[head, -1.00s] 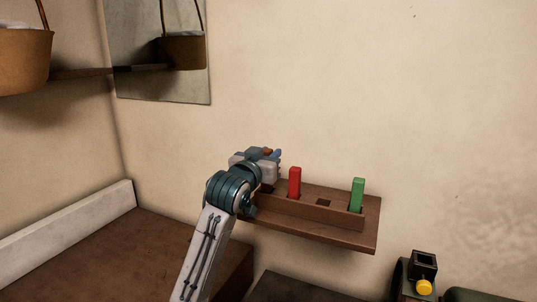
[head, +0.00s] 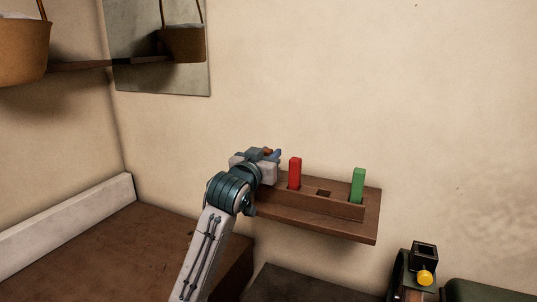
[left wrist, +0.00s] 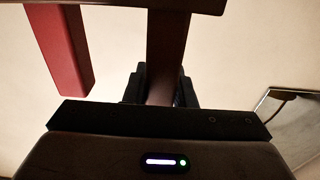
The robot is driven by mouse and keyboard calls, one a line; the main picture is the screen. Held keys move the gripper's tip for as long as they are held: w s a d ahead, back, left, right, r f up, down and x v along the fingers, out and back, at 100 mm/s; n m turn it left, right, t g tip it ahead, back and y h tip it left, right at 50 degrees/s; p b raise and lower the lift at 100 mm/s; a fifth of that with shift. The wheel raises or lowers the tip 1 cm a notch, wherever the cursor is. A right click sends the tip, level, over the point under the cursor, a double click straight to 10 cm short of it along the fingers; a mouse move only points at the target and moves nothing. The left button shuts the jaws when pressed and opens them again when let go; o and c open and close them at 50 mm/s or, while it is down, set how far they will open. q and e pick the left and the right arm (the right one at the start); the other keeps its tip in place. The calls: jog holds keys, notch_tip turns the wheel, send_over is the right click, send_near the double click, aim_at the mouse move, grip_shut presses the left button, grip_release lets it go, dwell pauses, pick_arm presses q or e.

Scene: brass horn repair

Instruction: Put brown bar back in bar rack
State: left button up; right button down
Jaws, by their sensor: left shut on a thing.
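The bar rack (head: 335,211) is a brown wooden shelf on the wall. A red bar (head: 295,172) and a green bar (head: 358,186) stand upright in it, with an empty square hole between them. My left gripper (head: 268,156) is shut on the brown bar (left wrist: 167,58) at the rack's left end, left of the red bar. In the head view only a small brown tip shows above the jaws. In the left wrist view the brown bar runs from the jaws to the rack edge, beside the red bar (left wrist: 62,50). The gripper hides whether its end is in a hole.
A mirror (head: 140,35) and a shelf with a basket (head: 22,52) are at the upper left. A brown surface (head: 120,255) lies below left. A dark device with a yellow knob (head: 425,278) stands at lower right. The wall above the rack is clear.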

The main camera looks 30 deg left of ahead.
pick_arm(q)
jog(key=shift+f, duration=0.5)
jog(key=o, duration=1.1)
jog(key=shift+c, duration=0.2)
jog(key=shift+s+f+b, duration=0.15)
jog(key=shift+s+b, duration=0.35)
jog(key=shift+b, duration=0.05)
jog(key=s+b, duration=0.3)
jog(key=s, duration=0.6)
jog(key=shift+s+d+b, duration=0.35)
jog(key=shift+s+b, duration=0.05)
jog(key=shift+f, duration=0.1)
